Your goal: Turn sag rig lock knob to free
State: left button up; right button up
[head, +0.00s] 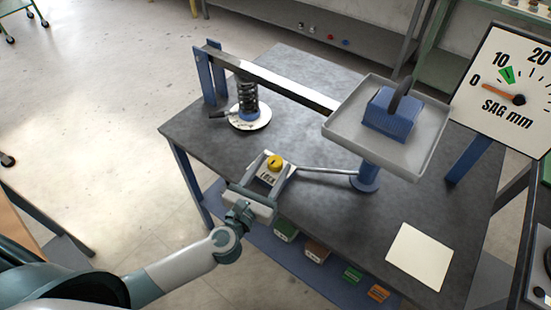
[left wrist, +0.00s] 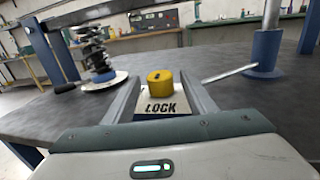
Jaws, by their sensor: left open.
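The yellow lock knob (head: 275,163) sits on a pale plate marked LOCK (head: 267,178) near the front edge of the grey table. My left gripper (head: 275,164) is open, its two fingers on either side of the plate and knob. In the left wrist view the knob (left wrist: 160,79) stands centred between the fingertips, with a gap on each side. A dark mark shows on its front. The right gripper is not in view.
A spring (head: 247,97) stands under the lever beam (head: 270,82) at the back left. A tray (head: 425,143) with a blue weight (head: 389,114) is at the right, above a blue post (head: 367,178). The gauge (head: 505,85) has its orange needle near 0. A blank card (head: 420,256) lies front right.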

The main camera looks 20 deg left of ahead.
pick_arm(q)
jog(key=shift+w+d, duration=0.25)
jog(key=shift+w, duration=1)
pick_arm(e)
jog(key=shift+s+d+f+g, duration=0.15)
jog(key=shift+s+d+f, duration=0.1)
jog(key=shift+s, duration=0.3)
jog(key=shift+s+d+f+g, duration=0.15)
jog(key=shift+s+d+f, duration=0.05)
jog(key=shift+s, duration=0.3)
pick_arm(q)
jog(key=c, duration=1)
jog(key=shift+c, duration=0.2)
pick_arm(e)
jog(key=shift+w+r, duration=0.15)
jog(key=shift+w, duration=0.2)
